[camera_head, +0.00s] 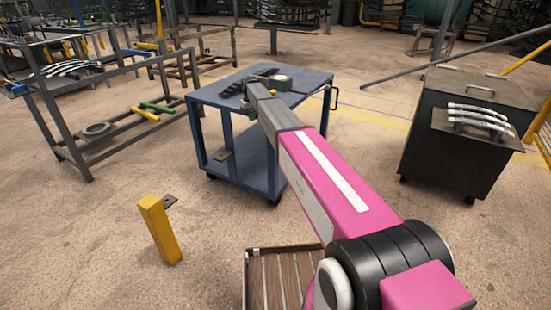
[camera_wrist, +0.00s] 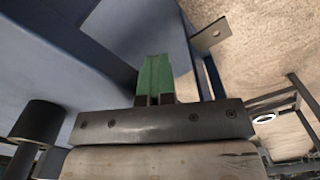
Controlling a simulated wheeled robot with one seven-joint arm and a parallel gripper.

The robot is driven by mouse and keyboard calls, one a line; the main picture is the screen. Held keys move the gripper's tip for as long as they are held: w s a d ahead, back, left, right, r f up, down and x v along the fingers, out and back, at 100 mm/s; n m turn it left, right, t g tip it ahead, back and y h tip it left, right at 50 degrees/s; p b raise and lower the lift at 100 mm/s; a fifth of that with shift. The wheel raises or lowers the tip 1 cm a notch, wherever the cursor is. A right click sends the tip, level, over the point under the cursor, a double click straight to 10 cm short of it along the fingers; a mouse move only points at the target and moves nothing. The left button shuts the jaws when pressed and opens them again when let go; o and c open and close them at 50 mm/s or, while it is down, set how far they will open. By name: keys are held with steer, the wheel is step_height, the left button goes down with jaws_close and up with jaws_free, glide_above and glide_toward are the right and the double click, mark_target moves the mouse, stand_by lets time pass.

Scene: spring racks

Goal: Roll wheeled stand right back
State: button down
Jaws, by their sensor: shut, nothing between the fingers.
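A blue wheeled stand (camera_head: 212,92) with a flat top, a lower shelf and dark casters stands upright in the middle of the head view. Its blue panels fill the left of the wrist view (camera_wrist: 75,50). A dark grey wheeled cabinet (camera_head: 440,150) stands at the right. My pink and grey arm reaches across the blue stand in the head view and hides part of its top and front. My gripper (camera_wrist: 155,62) has green fingers, shut and empty, close to the blue panels in the wrist view. I cannot tell whether they touch.
A yellow post (camera_head: 160,232) stands on the floor at front left. A grey rack (camera_head: 70,132) stands left of the blue stand. A slatted wooden pallet (camera_head: 268,278) lies in front. Floor is clear between the stand and the cabinet.

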steer(key=shift+w+d, duration=0.75)
steer(key=shift+w, duration=0.3)
steer(key=shift+s+r, duration=0.1)
steer(key=shift+r, duration=0.05)
step_height(320, 180, up, 8)
steer(key=s+a, duration=0.1)
steer(key=shift+s+a, duration=0.15)
steer(key=shift+s, duration=0.15)
steer(key=shift+f, duration=0.2)
steer(key=s+d+f+m, duration=0.1)
steer(key=s+d+f, duration=0.5)
steer(key=s, duration=0.9)
steer(key=s+d+f+m, duration=0.2)
steer(key=s+d+f, duration=0.5)
steer(key=s, duration=0.8)
steer(key=s+d+f+m, duration=0.1)
steer(key=s+d+f, duration=0.5)
steer(key=s, duration=1)
steer(key=shift+d+f+m, duration=0.15)
steer(key=shift+f+m, duration=0.2)
steer(key=shift+m, duration=0.05)
steer(key=shift+w+d, duration=0.1)
